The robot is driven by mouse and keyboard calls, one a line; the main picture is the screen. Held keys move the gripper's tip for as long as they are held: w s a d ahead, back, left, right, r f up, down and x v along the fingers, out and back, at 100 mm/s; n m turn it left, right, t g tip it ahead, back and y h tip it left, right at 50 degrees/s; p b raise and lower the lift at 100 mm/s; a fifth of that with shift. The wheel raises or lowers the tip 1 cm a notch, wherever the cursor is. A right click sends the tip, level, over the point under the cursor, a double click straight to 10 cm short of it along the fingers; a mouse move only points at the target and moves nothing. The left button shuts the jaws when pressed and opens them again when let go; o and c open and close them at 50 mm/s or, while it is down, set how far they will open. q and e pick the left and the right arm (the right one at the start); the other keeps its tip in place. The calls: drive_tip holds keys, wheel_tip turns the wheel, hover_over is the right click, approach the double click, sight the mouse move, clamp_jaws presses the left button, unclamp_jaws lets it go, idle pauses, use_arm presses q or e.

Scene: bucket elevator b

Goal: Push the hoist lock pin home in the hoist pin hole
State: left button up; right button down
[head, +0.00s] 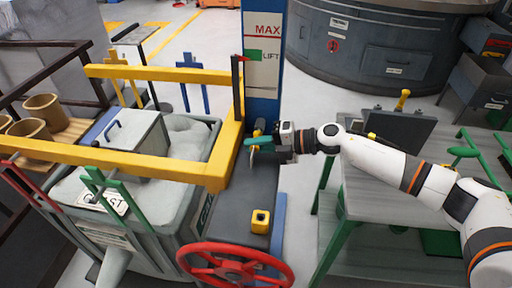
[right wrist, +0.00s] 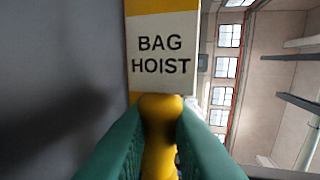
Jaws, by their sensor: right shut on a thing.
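The yellow hoist lock pin (right wrist: 160,112) stands between the two green fingers of my right gripper (right wrist: 158,145), which is shut on it. In the head view the right gripper (head: 254,141) is beside the blue post, above the dark grey ledge, with a bit of yellow showing at its fingers. In the right wrist view the pin's rounded top is just below a white and yellow sign reading BAG HOIST (right wrist: 162,55). The hoist pin hole cannot be made out. My left gripper is not in view.
A yellow block (head: 260,221) with a dark round mark is on the grey ledge (head: 236,222). A red handwheel (head: 236,281) stands in front. A yellow frame (head: 165,168) lies to the left over a grey bin. A grey bench (head: 375,203) is at the right.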

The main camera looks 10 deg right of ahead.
drive_tip(key=shift+w+d+b, duration=0.25)
drive_tip(key=shift+w+b, duration=0.05)
drive_tip(key=shift+w, duration=0.3)
drive_tip(key=shift+r, duration=0.1)
drive_tip(key=c, duration=1.3)
unclamp_jaws()
drive_tip(key=shift+w, duration=0.15)
drive_tip(key=shift+d, duration=0.1)
drive_tip(key=b+v, duration=0.4)
drive_tip(key=v, duration=0.8)
